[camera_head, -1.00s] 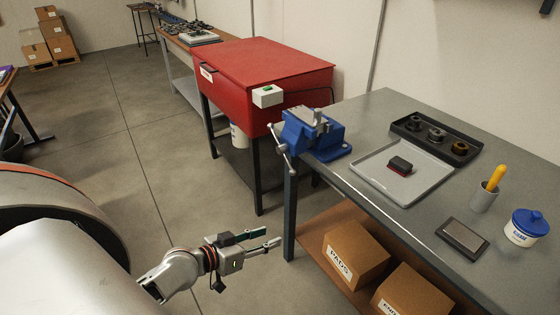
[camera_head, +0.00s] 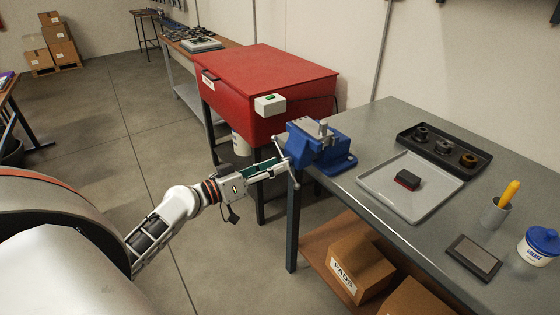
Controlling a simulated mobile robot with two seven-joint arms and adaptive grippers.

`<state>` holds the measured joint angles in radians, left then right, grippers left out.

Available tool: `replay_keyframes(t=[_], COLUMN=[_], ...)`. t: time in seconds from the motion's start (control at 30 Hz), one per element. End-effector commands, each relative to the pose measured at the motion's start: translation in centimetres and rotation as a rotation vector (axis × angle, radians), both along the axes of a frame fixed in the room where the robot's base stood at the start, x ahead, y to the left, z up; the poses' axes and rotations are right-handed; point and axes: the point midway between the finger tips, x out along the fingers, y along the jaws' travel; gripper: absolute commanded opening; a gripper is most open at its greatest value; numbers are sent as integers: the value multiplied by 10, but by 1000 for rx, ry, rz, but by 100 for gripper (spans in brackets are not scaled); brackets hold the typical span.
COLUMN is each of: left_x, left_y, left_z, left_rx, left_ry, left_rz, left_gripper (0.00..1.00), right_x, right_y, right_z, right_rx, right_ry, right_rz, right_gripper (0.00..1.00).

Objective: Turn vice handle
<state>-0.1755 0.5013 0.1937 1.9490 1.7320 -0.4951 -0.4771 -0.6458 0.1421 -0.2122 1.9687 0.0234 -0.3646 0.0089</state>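The blue vice (camera_head: 318,146) is mounted at the left corner of the grey workbench (camera_head: 345,187). Its metal handle (camera_head: 293,172) hangs at the vice's front, slanting down past the bench edge. My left gripper (camera_head: 279,166) reaches from the lower left, with its fingertips at the handle. The two fingers look apart, one green-padded and one grey. I cannot tell whether they touch the handle or lie around it. My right gripper is not in view.
A red cabinet (camera_head: 268,75) with a small switch box (camera_head: 270,104) stands behind the gripper. A grey tray (camera_head: 385,200) with a dark red block, a black parts tray (camera_head: 470,170) and a cup (camera_head: 495,215) occupy the bench. Boxes (camera_head: 360,268) sit below.

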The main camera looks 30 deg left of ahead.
Motion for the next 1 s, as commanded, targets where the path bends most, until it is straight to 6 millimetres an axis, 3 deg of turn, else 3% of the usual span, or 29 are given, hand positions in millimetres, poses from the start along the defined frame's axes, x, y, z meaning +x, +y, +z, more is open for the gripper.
replay_keyframes(t=[0.2, 0.53, 0.7, 1.0], left_x=[19, 22, 22, 24], left_y=[-8, -10, -9, -12], left_z=[1, -1, -1, -1], left_rx=[-1, 0, 0, 9], left_ry=[0, 2, 2, -3], left_rz=[1, 0, 0, 0], left_gripper=[37, 37, 0, 0], right_x=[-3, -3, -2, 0], right_y=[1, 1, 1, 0], right_z=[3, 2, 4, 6], right_rx=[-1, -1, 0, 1], right_ry=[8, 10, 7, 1], right_rz=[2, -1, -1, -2], right_gripper=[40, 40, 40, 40])
